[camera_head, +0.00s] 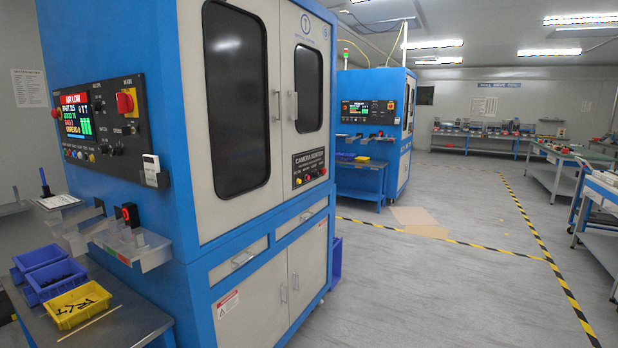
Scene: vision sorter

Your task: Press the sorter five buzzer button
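A tall blue and white sorter cabinet (170,120) fills the left half of the view. A small character that may be a 5 shows at its top right. Its black control panel (118,158) faces left and holds a lit screen (76,117) with red, white and green text. A red knob on a yellow plate (126,101) sits right of the screen. Several small coloured buttons (80,153) run in a row below the screen. Their labels are too small to read, so I cannot tell which is the buzzer button. Neither of my grippers is in view.
Below the panel, a clear tray (135,246) juts out, and a table (130,318) holds blue bins (52,280) and a yellow bin (78,304). A second sorter (375,120) stands behind. Workbenches (560,165) line the right. The floor between is clear, with yellow-black tape.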

